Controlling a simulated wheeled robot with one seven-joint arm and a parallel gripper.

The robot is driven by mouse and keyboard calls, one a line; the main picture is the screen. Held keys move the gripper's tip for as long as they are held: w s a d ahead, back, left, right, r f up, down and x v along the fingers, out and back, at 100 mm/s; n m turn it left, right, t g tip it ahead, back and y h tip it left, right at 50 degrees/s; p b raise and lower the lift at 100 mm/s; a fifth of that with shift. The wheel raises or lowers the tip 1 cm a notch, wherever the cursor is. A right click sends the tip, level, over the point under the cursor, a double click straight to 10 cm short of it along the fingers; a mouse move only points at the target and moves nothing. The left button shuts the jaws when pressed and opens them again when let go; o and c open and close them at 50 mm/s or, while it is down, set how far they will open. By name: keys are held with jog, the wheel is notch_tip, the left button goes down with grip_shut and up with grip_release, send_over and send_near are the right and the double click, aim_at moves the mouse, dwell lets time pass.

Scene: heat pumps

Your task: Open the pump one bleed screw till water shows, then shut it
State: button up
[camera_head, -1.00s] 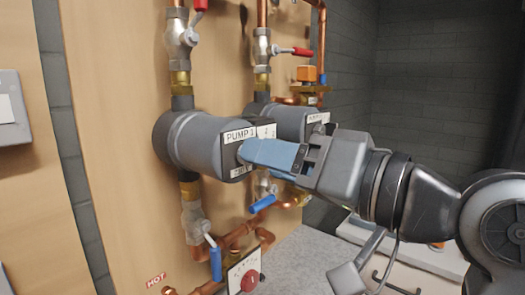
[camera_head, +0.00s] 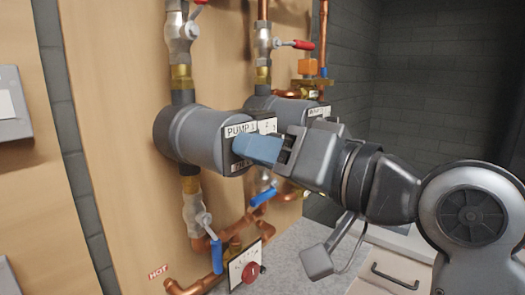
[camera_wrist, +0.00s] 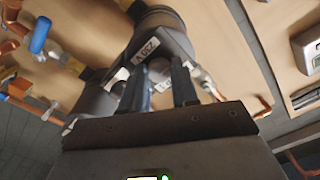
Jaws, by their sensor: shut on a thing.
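Pump one (camera_head: 190,135) is a grey cylinder on the wooden board, with a "PUMP 1" label on its front face. My gripper (camera_head: 238,145) reaches in from the right, its blue fingers against the middle of that face. In the wrist view my gripper (camera_wrist: 160,85) has its two fingers on either side of a small round part, the bleed screw (camera_wrist: 159,69), and is shut on it. In the head view the fingers hide the screw. I see no water on the pump face.
A second pump (camera_head: 290,108) sits just behind to the right. Blue-handled valves (camera_head: 216,256) and copper pipes lie below, and a red-handled valve (camera_head: 296,44) above. A panel with a red knob (camera_head: 250,272) stands low in front. A grey counter is below right.

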grip_shut()
jog(key=n+b, duration=1.5)
jog(key=n, duration=0.6)
jog(key=shift+f+b, duration=0.1)
jog(key=shift+b, duration=0.25)
jog(key=shift+n, duration=0.4)
jog(key=o, duration=0.9)
grip_release()
jog(key=shift+c, duration=0.2)
